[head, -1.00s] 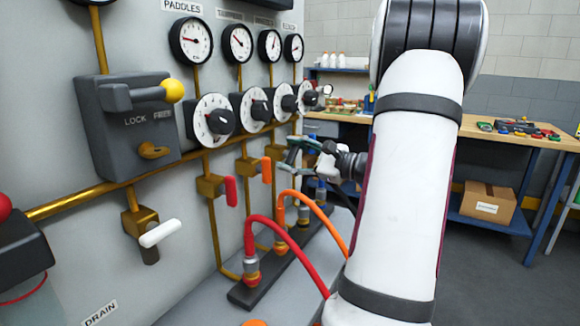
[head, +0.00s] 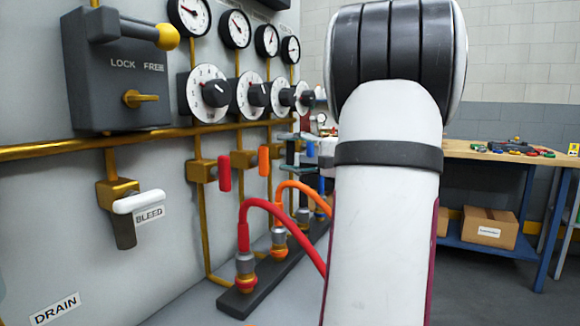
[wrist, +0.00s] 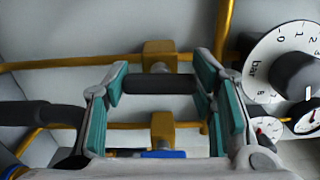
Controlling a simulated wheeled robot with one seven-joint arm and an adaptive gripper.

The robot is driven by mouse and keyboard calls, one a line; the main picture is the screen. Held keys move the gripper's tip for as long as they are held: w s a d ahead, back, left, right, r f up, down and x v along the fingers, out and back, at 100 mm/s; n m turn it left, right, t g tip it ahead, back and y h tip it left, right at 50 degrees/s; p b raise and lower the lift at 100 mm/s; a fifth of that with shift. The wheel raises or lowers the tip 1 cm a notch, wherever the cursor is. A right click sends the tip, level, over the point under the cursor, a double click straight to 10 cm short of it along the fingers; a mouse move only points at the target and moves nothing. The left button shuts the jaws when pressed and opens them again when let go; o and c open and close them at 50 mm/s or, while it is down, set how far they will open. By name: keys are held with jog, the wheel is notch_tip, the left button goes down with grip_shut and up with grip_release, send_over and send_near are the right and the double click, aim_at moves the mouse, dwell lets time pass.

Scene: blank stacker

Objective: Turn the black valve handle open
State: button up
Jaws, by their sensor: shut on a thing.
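The black valve handle (wrist: 160,84) lies across the middle of the wrist view, below a brass valve body (wrist: 160,55). My gripper (wrist: 160,88) has its teal-padded fingers at the two ends of the handle and is shut on it. In the head view my gripper (head: 300,150) shows small at the far end of the valve row, just left of my arm. My arm hides most of the wrist there. The handle's exact angle is hard to tell in the head view.
Red (head: 224,173) and orange (head: 264,160) valve handles hang nearer on the panel. A red hose (head: 270,215) and an orange hose (head: 315,195) arch below. A large dial (wrist: 285,65) stands close to the right finger. A blue handle (wrist: 163,154) is below the gripper.

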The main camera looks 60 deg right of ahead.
jog(key=shift+n+b, duration=0.3)
jog(key=shift+b, duration=0.05)
dwell(0.3)
jog(key=o, duration=1.2)
jog(key=shift+c, duration=0.2)
jog(key=s, duration=1.2)
jog(key=shift+d, duration=0.45)
